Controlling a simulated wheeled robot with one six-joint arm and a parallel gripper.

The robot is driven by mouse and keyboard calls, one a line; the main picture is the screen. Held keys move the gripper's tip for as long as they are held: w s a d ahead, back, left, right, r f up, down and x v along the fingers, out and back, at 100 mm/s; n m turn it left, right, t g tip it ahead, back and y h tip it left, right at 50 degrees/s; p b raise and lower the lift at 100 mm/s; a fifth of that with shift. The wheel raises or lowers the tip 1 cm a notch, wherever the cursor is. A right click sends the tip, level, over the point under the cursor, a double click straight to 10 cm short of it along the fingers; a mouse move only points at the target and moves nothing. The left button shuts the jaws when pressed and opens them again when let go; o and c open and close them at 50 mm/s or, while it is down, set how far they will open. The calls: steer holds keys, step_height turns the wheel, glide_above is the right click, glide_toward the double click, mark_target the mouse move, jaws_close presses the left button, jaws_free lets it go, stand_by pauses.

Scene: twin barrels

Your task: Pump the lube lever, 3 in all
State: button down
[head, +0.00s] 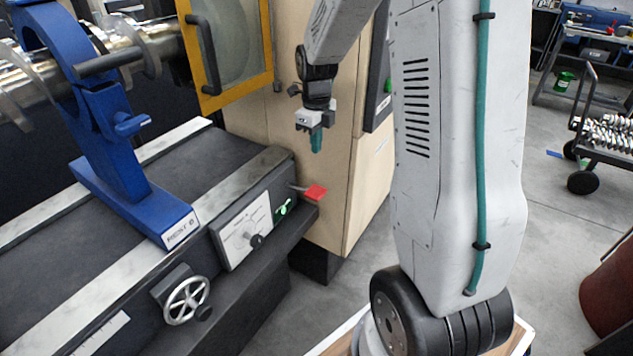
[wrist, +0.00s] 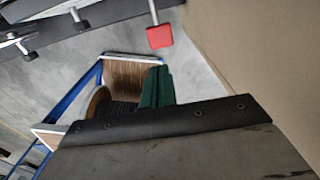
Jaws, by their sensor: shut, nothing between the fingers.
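The lever with a flat red end (head: 315,192) sticks out from the right end of the machine bed, on a short grey rod. It also shows near the top of the wrist view (wrist: 159,37). My gripper (head: 316,143) points down above the red end, with a clear gap between them. Its green fingers (wrist: 157,88) are shut together and empty. A small green handle (head: 283,209) sits on the bed's front face, just left of the red lever. No label naming the lube lever is readable.
A white dial panel (head: 242,232) and a handwheel (head: 186,300) are on the bed's front. A beige cabinet (head: 345,190) with a yellow-framed door (head: 232,85) stands close behind the lever.

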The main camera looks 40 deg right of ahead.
mark_target(316, 192)
step_height(316, 192, down, 14)
stand_by(0.6)
steer(key=shift+a, duration=0.15)
